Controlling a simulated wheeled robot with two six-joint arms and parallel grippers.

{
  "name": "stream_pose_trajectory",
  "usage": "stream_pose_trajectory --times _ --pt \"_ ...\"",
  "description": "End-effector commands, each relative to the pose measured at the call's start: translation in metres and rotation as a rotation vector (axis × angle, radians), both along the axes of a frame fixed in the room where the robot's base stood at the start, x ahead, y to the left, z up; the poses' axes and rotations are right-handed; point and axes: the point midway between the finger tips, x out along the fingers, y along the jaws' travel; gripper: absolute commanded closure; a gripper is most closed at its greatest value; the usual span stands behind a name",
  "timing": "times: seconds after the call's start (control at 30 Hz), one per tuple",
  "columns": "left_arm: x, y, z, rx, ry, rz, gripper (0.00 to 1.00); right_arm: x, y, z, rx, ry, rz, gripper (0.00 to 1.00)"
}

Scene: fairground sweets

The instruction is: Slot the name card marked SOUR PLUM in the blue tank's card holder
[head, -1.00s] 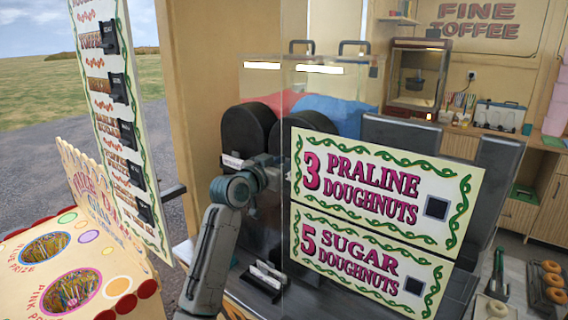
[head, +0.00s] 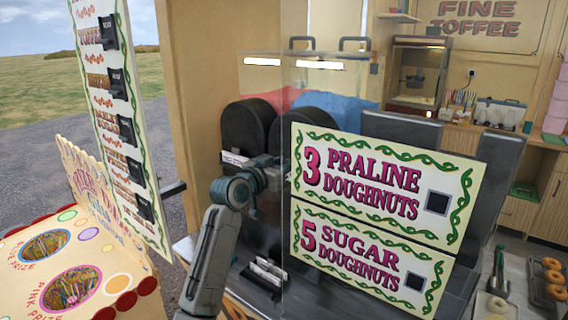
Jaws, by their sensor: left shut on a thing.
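The blue tank (head: 338,108) stands behind the signs, a clear tank with blue contents, partly hidden. Its card holder cannot be made out. My left gripper (head: 250,166) is at the end of the arm rising from the bottom, in front of the dark round drums and beside the signs. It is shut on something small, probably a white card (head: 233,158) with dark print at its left. The print is too small to read, and I cannot tell whether the card touches anything else. My right gripper is out of view.
A red-filled tank (head: 270,98) stands left of the blue one. The doughnut signs (head: 383,178) block the right side. A dark rack with white cards (head: 267,270) sits on the counter below my wrist. A tall price board (head: 122,120) stands at left.

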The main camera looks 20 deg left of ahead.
Motion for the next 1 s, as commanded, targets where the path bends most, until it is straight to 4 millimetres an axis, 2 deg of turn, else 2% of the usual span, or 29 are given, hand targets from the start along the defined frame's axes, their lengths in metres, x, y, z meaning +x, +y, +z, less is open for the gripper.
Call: stream_pose_trajectory --times 0.6,0.9,0.93,1.0 --pt "0.000 0.000 -0.016 -0.001 0.000 0.000 0.85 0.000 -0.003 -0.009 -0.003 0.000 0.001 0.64" --pt "0.000 0.000 -0.017 0.000 0.000 0.000 0.85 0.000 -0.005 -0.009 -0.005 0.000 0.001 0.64" --pt "0.000 0.000 -0.017 0.000 0.000 0.000 0.68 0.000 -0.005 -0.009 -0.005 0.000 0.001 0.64" --pt "0.000 0.000 -0.017 0.000 0.000 0.000 0.54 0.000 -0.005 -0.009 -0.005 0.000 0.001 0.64"
